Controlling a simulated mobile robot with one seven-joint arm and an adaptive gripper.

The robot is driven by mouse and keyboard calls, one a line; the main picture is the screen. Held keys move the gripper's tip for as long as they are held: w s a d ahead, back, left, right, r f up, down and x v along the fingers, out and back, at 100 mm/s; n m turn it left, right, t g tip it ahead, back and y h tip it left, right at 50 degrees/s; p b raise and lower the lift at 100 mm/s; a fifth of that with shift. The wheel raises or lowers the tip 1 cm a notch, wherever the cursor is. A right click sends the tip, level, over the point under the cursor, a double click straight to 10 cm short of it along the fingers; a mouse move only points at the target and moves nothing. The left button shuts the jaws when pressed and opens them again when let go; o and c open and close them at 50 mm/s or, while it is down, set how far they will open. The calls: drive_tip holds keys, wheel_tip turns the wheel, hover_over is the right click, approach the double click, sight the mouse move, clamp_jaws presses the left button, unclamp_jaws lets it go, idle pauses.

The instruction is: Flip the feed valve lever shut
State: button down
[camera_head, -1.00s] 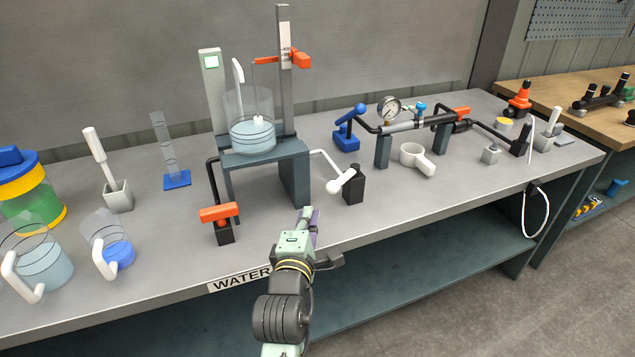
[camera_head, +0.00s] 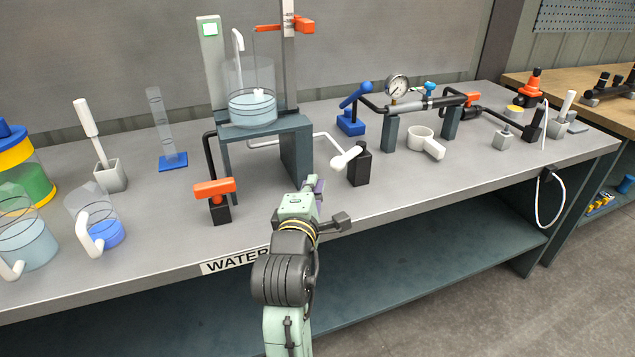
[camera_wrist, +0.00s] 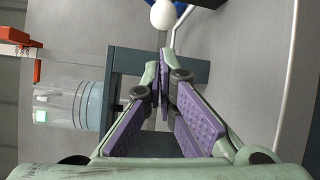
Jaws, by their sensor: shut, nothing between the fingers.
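Which valve is the feed valve is not labelled in view. An orange lever (camera_head: 214,188) lies crosswise on a black valve block (camera_head: 219,211), left of the vessel stand. A white lever (camera_head: 347,157) with a rounded end slants down to the left from a black block (camera_head: 360,168), right of the stand. My gripper (camera_head: 316,184) is shut and empty, above the bench's front part, left of and apart from the white lever. In the wrist view its purple-padded fingers (camera_wrist: 163,88) meet; a white ball (camera_wrist: 163,14) shows beyond their tips.
The dark stand (camera_head: 265,130) carries a clear vessel (camera_head: 252,106) of water close behind my gripper. A thin white pipe (camera_head: 318,137) runs from the stand toward the white lever's valve. A white cup (camera_head: 421,138) and gauge pipework (camera_head: 425,104) stand right. Bare bench (camera_head: 430,185) lies front right.

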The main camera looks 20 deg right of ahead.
sight(347, 157)
drive_tip(key=shift+f+b, duration=0.3)
drive_tip(key=shift+b, duration=0.35)
drive_tip(key=x, duration=0.2)
drive_tip(key=p+x, duration=0.1)
drive_tip(key=x, duration=0.2)
drive_tip(key=p+x, duration=0.1)
drive_tip(key=x, duration=0.1)
drive_tip(key=shift+w+d+r, duration=0.15)
drive_tip(key=shift+w+r, duration=0.15)
drive_tip(key=shift+r, duration=0.05)
drive_tip(key=shift+s, duration=0.1)
